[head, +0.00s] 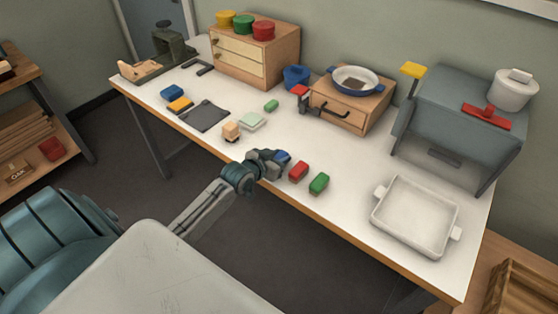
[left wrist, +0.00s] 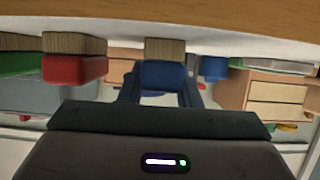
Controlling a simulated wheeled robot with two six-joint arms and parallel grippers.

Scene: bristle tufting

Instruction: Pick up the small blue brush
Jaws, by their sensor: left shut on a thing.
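The small blue brush (head: 283,156) is at the front edge of the white table, at the tip of my left arm. In the left wrist view, the blue brush (left wrist: 163,75) sits between the two fingers, its tan bristles pointing to the top of the picture. My left gripper (head: 277,159) is shut on its blue body. I cannot tell whether the bristles touch the table. A red brush (head: 299,171) and a green brush (head: 319,183) stand just right of it. My right gripper is not in view.
A white two-handled tray (head: 413,218) lies at the right. A wooden drawer box with a pan (head: 355,79) and a grey machine (head: 455,115) stand behind. The table between brushes and drawer box is clear.

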